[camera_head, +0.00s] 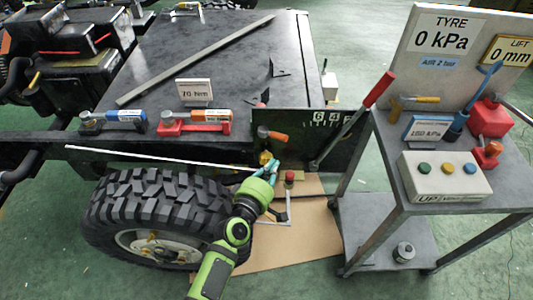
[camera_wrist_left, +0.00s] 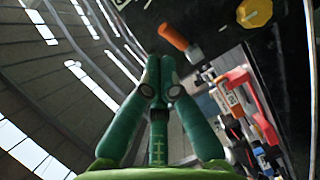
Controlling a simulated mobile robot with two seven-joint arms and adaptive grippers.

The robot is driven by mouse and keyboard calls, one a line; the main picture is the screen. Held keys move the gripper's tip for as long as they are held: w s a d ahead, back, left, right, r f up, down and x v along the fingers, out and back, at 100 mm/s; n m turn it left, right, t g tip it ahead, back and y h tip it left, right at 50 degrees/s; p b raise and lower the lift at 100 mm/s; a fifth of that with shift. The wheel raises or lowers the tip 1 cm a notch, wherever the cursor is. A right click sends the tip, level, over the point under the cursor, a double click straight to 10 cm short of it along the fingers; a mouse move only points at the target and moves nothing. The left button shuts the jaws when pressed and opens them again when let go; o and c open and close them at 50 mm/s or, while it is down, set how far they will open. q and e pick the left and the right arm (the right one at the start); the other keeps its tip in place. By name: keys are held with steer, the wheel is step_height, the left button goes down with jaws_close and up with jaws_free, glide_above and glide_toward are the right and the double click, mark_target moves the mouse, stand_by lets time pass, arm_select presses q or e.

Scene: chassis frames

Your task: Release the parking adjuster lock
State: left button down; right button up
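No label marks a parking adjuster lock, so I cannot tell which part it is. A dark upright plate on the chassis edge carries an orange-handled lever (camera_head: 273,134) and, below it, a yellow knob (camera_head: 265,158). The left wrist view shows the orange handle (camera_wrist_left: 175,38) and the yellow faceted knob (camera_wrist_left: 254,13) beyond my fingers. My left gripper (camera_head: 270,167) is just below the yellow knob; I cannot tell whether it touches it. In the wrist view its green fingers (camera_wrist_left: 158,72) meet at the tips with nothing visible between them. My right gripper is out of view.
A red-topped part (camera_head: 290,177) sits right of my gripper. A long red-handled lever (camera_head: 378,91) slants up beside the cart (camera_head: 385,185). A thin pale rod (camera_head: 150,156) runs along the chassis edge.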

arm_select(q)
steer(key=s, duration=0.1)
steer(key=s+d, duration=0.1)
steer(key=s, duration=0.1)
steer(key=shift+s+r, duration=0.2)
steer(key=shift+s, duration=0.1)
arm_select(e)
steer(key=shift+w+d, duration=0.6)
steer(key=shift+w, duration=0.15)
arm_select(q)
steer(key=shift+f, duration=0.1)
